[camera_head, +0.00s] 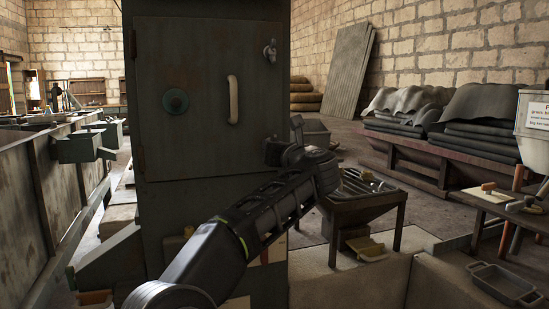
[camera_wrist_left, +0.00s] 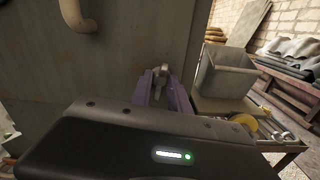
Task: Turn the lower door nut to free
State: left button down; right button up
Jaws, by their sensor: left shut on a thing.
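A grey cabinet door (camera_head: 195,60) stands upright and looks closed, with a pale curved handle (camera_head: 233,100) that also shows in the left wrist view (camera_wrist_left: 76,14). The upper door nut (camera_head: 270,50) is a metal wing-like piece at the door's upper right edge. The lower door nut (camera_wrist_left: 160,70) shows as a small metal piece between the purple fingers of my left gripper (camera_wrist_left: 161,82). The gripper is shut on it. In the head view my left gripper (camera_head: 284,150) is at the door's lower right edge, where the wrist hides the nut. My right gripper is not in view.
A green round fitting (camera_head: 176,101) is on the door's left part. A grey bin (camera_wrist_left: 225,75) stands close to the right of my left gripper. A table of metal parts (camera_head: 365,190) stands right of the cabinet. A grey tray (camera_head: 503,284) lies at lower right.

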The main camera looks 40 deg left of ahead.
pick_arm(q)
jog(key=shift+n+b, duration=0.45)
jog(key=shift+n, duration=0.35)
jog(key=c, duration=1.3)
grip_release()
jog(key=shift+o, duration=0.2)
jog(key=b+v, duration=0.1)
jog(key=v, duration=0.6)
jog(key=shift+s+d, duration=0.2)
jog(key=shift+d, duration=0.15)
